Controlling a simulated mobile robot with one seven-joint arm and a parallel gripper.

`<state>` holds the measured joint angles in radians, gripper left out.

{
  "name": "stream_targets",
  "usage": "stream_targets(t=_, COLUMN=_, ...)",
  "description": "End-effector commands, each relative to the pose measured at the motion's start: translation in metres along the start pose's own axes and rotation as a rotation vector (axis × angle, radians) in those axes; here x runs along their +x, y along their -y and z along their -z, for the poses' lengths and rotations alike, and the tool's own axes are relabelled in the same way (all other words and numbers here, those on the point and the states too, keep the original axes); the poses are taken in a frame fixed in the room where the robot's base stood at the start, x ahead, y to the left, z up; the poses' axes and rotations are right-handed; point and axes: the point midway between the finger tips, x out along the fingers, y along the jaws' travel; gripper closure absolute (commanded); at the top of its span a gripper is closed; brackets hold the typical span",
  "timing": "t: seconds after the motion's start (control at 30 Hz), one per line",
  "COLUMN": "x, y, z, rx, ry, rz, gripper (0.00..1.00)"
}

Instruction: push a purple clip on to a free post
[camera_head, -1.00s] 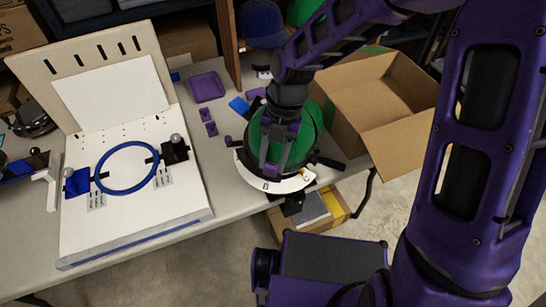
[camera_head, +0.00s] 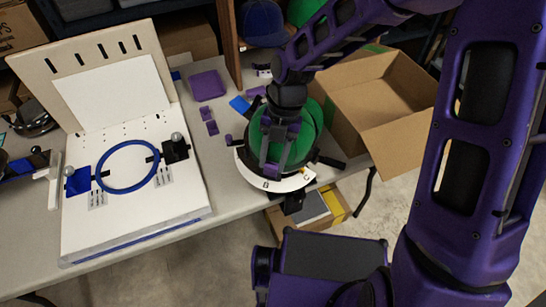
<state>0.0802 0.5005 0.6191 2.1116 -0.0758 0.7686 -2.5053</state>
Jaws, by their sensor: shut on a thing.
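My gripper (camera_head: 270,168) points down over a round green fixture (camera_head: 310,112) with a white, marked front rim (camera_head: 266,184). Its fingers are close together, shut on a small piece at the tips. That piece looks like a purple clip, but the fingers and the small size blur its shape. I cannot tell whether it touches a post, and no free post can be made out behind the gripper. Loose purple pieces that look like clips (camera_head: 212,127) lie on the table to the left of the fixture.
A white board (camera_head: 130,215) with a blue ring (camera_head: 103,177) stands at left. A purple tray (camera_head: 207,85) lies behind the loose pieces. An open cardboard box (camera_head: 400,135) is at right. The table's front edge runs just below the fixture.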

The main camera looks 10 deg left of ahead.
Motion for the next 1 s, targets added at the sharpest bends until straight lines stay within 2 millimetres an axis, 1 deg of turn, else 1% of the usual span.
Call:
stream_targets(t=0.2, x=0.007, y=0.000, z=-0.003, rx=-0.001, ry=0.000, rz=0.000, gripper=1.00)
stream_targets(t=0.37, x=0.006, y=0.000, z=-0.003, rx=-0.001, ry=0.001, rz=0.000, gripper=1.00)
stream_targets(t=0.4, x=0.006, y=0.000, z=-0.003, rx=-0.001, ry=0.001, rz=0.000, gripper=0.52)
stream_targets(t=0.47, x=0.006, y=0.000, z=-0.003, rx=-0.001, ry=0.001, rz=0.000, gripper=0.41)
stream_targets(t=0.5, x=0.006, y=0.000, z=-0.003, rx=-0.001, ry=0.001, rz=0.000, gripper=0.34)
stream_targets(t=0.57, x=0.006, y=0.000, z=-0.003, rx=-0.001, ry=0.001, rz=0.000, gripper=0.24)
stream_targets(t=0.87, x=0.005, y=0.000, z=-0.003, rx=0.000, ry=0.001, rz=0.000, gripper=0.24)
stream_targets(t=0.97, x=-0.003, y=0.000, z=-0.003, rx=0.001, ry=0.002, rz=-0.001, gripper=0.24)
stream_targets(t=1.0, x=-0.008, y=0.000, z=-0.003, rx=0.002, ry=0.003, rz=-0.002, gripper=0.24)
